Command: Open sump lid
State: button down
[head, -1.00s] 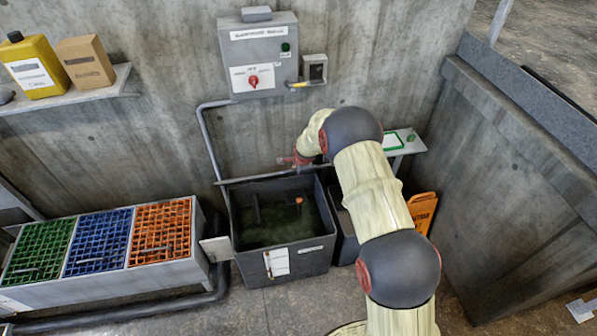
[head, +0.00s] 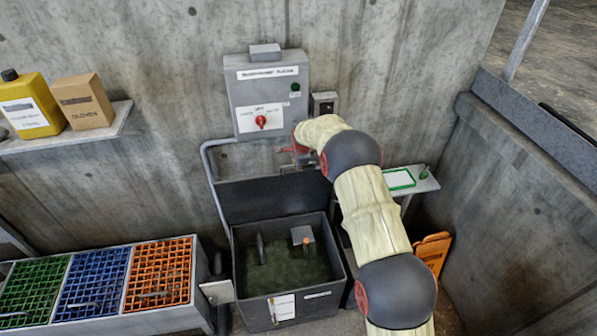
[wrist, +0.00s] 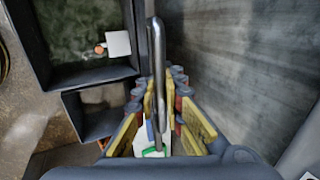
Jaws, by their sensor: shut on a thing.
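The sump lid (head: 268,200) is a dark grey panel standing raised along the back edge of the sump (head: 325,306). The sump is an open dark bin with murky green water inside. My gripper (head: 298,160) is at the lid's top edge, right of its middle, partly hidden behind my arm in the head view. In the wrist view, my gripper (wrist: 163,105) has its yellow-padded fingers on both sides of a grey metal bar handle (wrist: 158,60) and is shut on it. The lid shows almost edge-on there.
A grey control box (head: 268,95) with a red knob is on the wall above the lid. A coloured grate bench (head: 95,285) stands left. A small shelf (head: 425,184) and an orange sign (head: 433,250) are at right, near a concrete side wall.

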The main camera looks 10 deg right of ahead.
jog(key=shift+w+r, duration=0.3)
jog(key=shift+r, duration=0.1)
jog(key=c, duration=2.4)
grip_release()
jog(key=shift+o, duration=1.3)
jog(key=shift+s, duration=0.1)
jog(key=shift+o, duration=0.9)
jog(key=shift+f, duration=0.15)
jog(key=shift+s, duration=0.1)
jog(key=v, duration=1.2)
